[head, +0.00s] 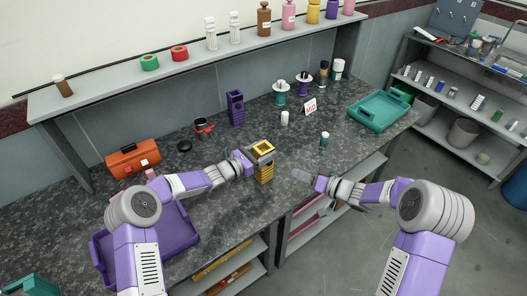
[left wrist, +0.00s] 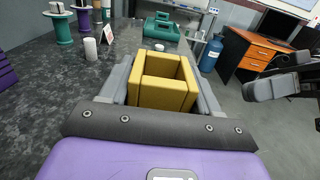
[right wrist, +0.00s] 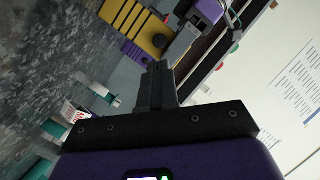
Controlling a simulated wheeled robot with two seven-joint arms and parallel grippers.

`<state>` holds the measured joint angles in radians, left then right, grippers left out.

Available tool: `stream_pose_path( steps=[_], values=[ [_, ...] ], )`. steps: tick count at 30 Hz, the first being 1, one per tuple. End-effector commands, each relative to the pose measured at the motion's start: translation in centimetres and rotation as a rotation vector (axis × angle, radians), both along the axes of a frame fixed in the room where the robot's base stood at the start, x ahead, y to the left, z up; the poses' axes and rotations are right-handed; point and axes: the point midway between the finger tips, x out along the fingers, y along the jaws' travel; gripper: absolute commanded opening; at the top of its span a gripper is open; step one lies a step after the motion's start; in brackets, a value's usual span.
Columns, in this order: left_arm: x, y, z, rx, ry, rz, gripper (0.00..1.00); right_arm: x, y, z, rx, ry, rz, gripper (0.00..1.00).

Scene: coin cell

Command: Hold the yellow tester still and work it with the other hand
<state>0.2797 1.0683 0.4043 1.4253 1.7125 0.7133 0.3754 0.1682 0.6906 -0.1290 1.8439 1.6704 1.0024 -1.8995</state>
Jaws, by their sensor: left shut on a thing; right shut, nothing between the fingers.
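The yellow tester (head: 264,176) stands upright near the front edge of the dark counter. It is a block with an open square top and dark slots down its side. My left gripper (head: 262,155) is shut on its upper part from the left. In the left wrist view the tester (left wrist: 165,97) sits between the two grey fingers, its hollow top showing. My right gripper (head: 302,176) is shut and empty, to the right of the tester and apart from it. The right wrist view shows its closed fingers (right wrist: 158,75) with the tester (right wrist: 135,22) beyond. No coin cell can be made out.
A purple slotted block (head: 236,108), a white cylinder (head: 285,118) and a small green-and-white bottle (head: 324,139) stand behind the tester. A teal tray (head: 380,110) is at the right, an orange toolbox (head: 134,158) and purple tray (head: 178,250) at the left.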

Motion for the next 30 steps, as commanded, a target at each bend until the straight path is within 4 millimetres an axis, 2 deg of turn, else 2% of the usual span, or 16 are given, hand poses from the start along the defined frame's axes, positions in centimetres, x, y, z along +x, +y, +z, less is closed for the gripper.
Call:
stream_pose_path(
  steps=[12, 17, 20, 25, 30],
  values=[
    [0.0, 0.0, 0.1, -0.001, -0.001, 0.0, 0.24, 0.0, 0.0, 0.0, 0.001, 0.005, 0.0, 0.0],
    [0.0, 0.0, 0.1, -0.001, -0.001, 0.0, 0.24, -0.5, 0.3, -0.8, 0.02, 0.101, -0.018, 0.0],
    [0.0, 0.0, 0.1, -0.001, -0.001, 0.0, 0.24, -1.3, 0.7, -2.0, 0.039, 0.242, -0.049, 0.0],
    [0.0, 0.0, 0.1, -0.001, -0.001, 0.0, 0.24, -3.6, 1.7, -5.2, 0.025, 0.546, -0.144, 0.0],
    [0.0, 0.0, 0.1, -0.001, -0.001, 0.0, 0.24, -6.2, 2.1, -9.1, -0.137, 0.727, -0.253, 0.0]
  ],
)
